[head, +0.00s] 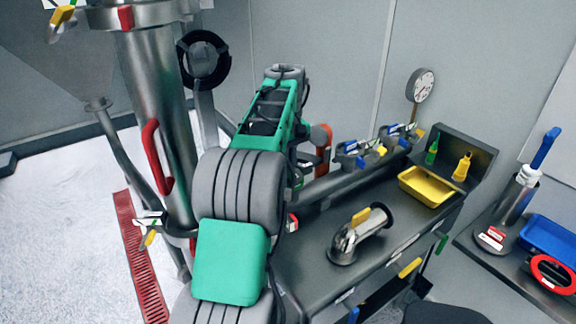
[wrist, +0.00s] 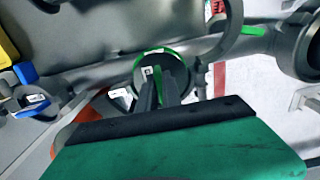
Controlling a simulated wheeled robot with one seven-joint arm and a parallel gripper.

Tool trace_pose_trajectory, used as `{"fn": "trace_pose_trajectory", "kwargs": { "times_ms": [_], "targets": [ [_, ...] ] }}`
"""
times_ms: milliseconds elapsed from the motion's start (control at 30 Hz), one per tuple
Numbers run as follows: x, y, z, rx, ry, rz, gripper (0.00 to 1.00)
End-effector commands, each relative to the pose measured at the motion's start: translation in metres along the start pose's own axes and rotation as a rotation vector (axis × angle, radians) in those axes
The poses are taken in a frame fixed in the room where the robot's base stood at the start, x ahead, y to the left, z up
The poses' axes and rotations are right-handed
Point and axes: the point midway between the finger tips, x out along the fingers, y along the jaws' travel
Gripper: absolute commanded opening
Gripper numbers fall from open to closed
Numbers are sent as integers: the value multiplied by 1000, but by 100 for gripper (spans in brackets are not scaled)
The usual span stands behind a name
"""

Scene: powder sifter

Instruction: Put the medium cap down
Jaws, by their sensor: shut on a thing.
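The medium cap appears to be the round dark disc with a green rim (wrist: 140,80) in the wrist view, with a green strip across its face. My gripper (wrist: 160,82) is in front of it, its two dark fingers close together and shut on that green strip. The fingers cover part of the cap's face. In the head view my arm reaches away from me, and the gripper and cap are hidden behind it. I cannot tell whether the cap touches anything behind it.
A steel workbench (head: 310,283) carries a metal elbow with a yellow handle (head: 345,245) and a yellow tray (head: 428,187). Clamps with blue handles (head: 350,160) sit along its back, near a gauge (head: 420,85). A steel column (head: 150,90) stands left. A second table holds a blue tray (head: 552,236).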

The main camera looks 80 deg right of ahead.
Motion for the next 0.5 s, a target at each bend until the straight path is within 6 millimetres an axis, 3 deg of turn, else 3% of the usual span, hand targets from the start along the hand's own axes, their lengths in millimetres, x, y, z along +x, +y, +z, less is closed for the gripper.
{"fn": "trace_pose_trajectory", "kwargs": {
  "times_ms": [67,100,333,500],
  "targets": [
    [-2,0,0,0,3,2,0],
    [-1,0,0,0,2,2,11],
    [-2,0,0,-1,3,3,30],
    [-2,0,0,-1,3,3,31]
  ]
}}
